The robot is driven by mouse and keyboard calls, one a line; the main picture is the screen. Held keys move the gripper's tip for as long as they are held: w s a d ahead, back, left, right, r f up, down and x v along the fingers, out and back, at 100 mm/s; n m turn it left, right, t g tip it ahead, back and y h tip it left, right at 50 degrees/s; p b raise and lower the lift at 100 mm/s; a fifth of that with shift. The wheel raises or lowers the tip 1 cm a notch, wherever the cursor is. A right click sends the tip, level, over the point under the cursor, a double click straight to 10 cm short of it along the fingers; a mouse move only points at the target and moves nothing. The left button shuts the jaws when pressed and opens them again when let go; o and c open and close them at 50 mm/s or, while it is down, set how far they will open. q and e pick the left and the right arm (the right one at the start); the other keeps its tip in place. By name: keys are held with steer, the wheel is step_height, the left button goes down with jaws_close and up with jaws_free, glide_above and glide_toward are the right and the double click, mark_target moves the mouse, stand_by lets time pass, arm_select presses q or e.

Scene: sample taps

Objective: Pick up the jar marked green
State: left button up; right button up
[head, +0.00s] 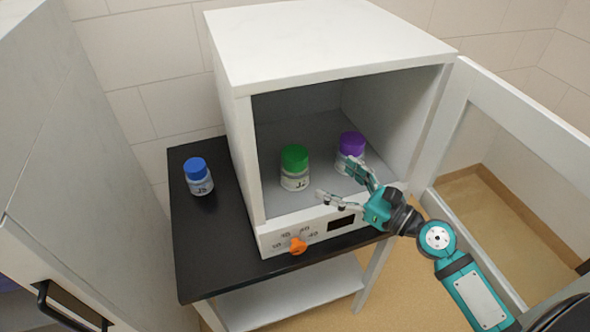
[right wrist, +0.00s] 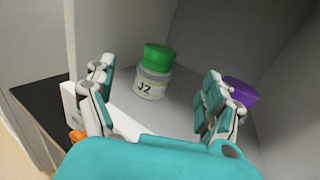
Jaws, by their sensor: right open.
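The green-lidded jar (head: 295,168) stands upright on the floor of the open white cabinet. Its white label reads J2 in the right wrist view (right wrist: 153,72). My right gripper (head: 337,181) is open and empty at the cabinet's front opening, to the right of the green-lidded jar and just in front of the purple-lidded jar. In the right wrist view the green lid shows between and beyond its two spread fingers (right wrist: 157,98). My left gripper is not in view.
A purple-lidded jar (head: 351,146) stands inside the cabinet (head: 330,40), partly behind my right finger. A blue-lidded jar (head: 198,177) is on the black tabletop (head: 205,240) outside. The cabinet door (head: 520,125) is open to the right. An orange knob (head: 298,246) is on the front panel.

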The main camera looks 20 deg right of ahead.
mark_target(304, 160)
steer(key=p+x, duration=0.1)
steer(key=x, duration=0.6)
steer(key=shift+s, duration=0.1)
steer(key=shift+f+p+x, duration=0.15)
steer(key=shift+p+x, duration=0.2)
steer(key=shift+x, duration=1.2)
steer(key=shift+f+p+x, duration=0.1)
steer(key=shift+p+x, duration=0.2)
steer(key=shift+x, duration=1.2)
steer(key=shift+d, duration=0.1)
steer(key=shift+c, duration=1.2)
jaws_close()
